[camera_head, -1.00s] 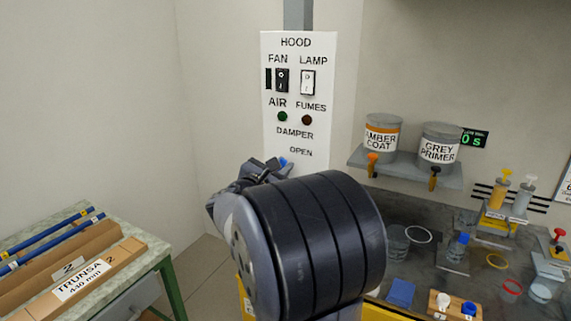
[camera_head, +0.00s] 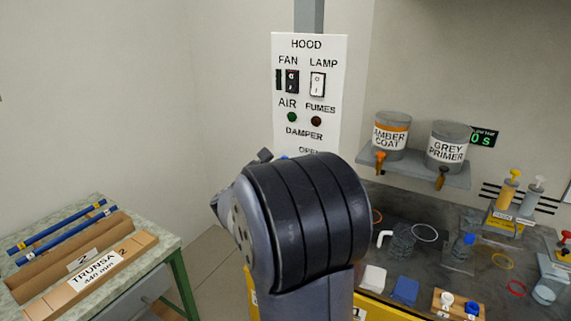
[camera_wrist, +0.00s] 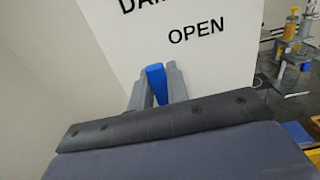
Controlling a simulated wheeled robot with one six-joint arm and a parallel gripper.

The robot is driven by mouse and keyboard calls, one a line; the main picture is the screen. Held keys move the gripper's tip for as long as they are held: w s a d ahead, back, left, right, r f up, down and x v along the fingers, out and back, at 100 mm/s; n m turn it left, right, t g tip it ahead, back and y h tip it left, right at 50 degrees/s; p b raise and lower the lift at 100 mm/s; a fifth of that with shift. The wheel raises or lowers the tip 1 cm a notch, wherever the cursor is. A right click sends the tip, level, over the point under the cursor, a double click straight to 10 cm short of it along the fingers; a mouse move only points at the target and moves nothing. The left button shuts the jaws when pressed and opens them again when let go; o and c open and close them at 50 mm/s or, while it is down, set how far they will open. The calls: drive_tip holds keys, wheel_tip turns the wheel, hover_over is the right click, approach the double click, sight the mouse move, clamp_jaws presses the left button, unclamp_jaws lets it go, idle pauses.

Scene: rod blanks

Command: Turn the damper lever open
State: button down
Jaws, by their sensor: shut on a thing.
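In the wrist view the blue damper lever (camera_wrist: 156,84) stands nearly upright between the two grey fingers of my gripper (camera_wrist: 157,90), left of and below the word OPEN. The gripper is shut on the lever.
Left is a bench (camera_head: 65,210) with blue rods and a cardboard tube. Right, a shelf (camera_head: 425,172) carries the amber coat can (camera_head: 391,138) and grey primer can (camera_head: 448,148) above a dark worktop crowded with small vessels. The wall left of the panel is bare.

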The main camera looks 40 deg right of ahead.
drive_tip(key=c, duration=1.4)
unclamp_jaws()
drive_tip(key=shift+o, duration=0.2)
drive_tip(key=shift+a, duration=0.1)
drive_tip(key=b+v, duration=0.2)
drive_tip(key=v, duration=0.8)
drive_tip(key=shift+s+a, duration=0.15)
drive_tip(key=shift+a, duration=0.1)
drive_tip(key=p+x, duration=0.2)
drive_tip(key=x, duration=0.9)
drive_tip(key=shift+s, duration=0.1)
drive_tip(key=shift+a, duration=0.1)
